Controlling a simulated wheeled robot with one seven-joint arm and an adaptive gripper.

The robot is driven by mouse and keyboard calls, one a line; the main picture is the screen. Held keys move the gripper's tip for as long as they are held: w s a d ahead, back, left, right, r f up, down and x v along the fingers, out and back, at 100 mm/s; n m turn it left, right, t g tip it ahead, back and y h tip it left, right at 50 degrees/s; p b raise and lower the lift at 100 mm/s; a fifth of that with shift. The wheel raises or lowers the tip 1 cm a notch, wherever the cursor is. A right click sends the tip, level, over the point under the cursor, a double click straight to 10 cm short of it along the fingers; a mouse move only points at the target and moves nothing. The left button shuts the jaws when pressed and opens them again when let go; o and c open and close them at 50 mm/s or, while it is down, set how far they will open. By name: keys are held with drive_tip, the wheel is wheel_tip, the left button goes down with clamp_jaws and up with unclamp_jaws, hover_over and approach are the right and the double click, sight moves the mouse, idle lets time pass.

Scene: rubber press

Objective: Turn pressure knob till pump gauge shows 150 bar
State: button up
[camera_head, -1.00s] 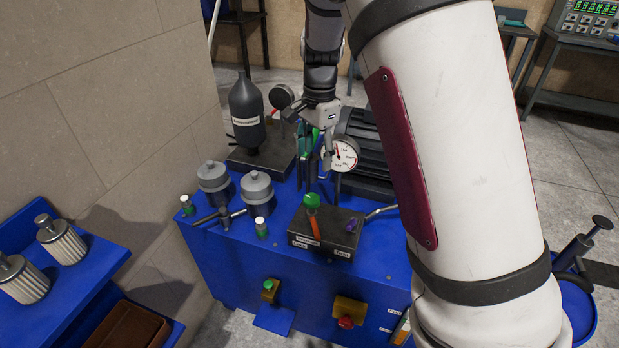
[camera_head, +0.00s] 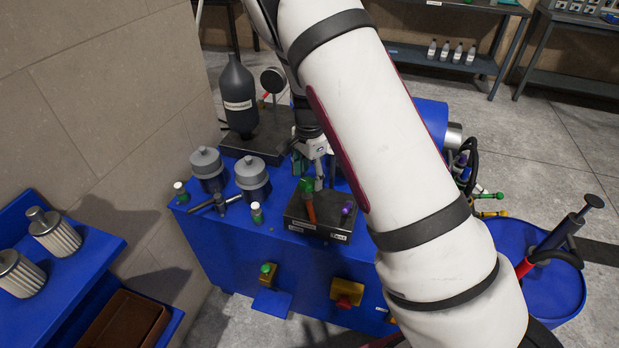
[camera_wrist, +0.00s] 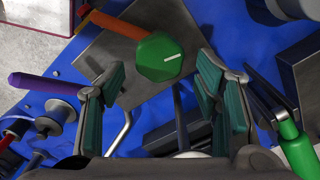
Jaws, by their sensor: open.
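A green faceted knob (camera_head: 306,186) stands on a dark metal box (camera_head: 320,228) with white labels on its front. In the wrist view the green knob (camera_wrist: 158,57) has a white mark on its face, and an orange lever (camera_wrist: 115,24) reaches away beside it. I cannot tell whether this is the pressure knob. My gripper (camera_wrist: 162,80) is open and empty, its teal-padded fingers on either side just short of the knob. In the head view my gripper (camera_head: 318,176) is just behind the knob. My arm hides the white dial gauge now; no reading shows.
A purple knob (camera_head: 346,209) sits at the box's right side. A dark bottle (camera_head: 238,95) and an edge-on gauge (camera_head: 273,80) are behind.

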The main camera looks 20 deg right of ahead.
drive_tip(key=shift+f, duration=0.8)
drive_tip(key=shift+c, duration=0.6)
drive_tip(key=c, duration=1)
drive_tip(key=n, duration=0.3)
drive_tip(key=n+b, duration=0.1)
drive_tip(key=n, duration=0.1)
drive_tip(key=shift+w+a+n, duration=0.1)
drive_tip(key=shift+w+n, duration=0.1)
drive_tip(key=shift+n, duration=0.2)
drive_tip(key=n, duration=0.2)
drive_tip(key=n+b, duration=0.1)
drive_tip(key=n, duration=0.2)
drive_tip(key=shift+a+n+b, duration=0.2)
drive_tip(key=shift+n+b, duration=0.1)
drive_tip(key=shift+n, duration=0.3)
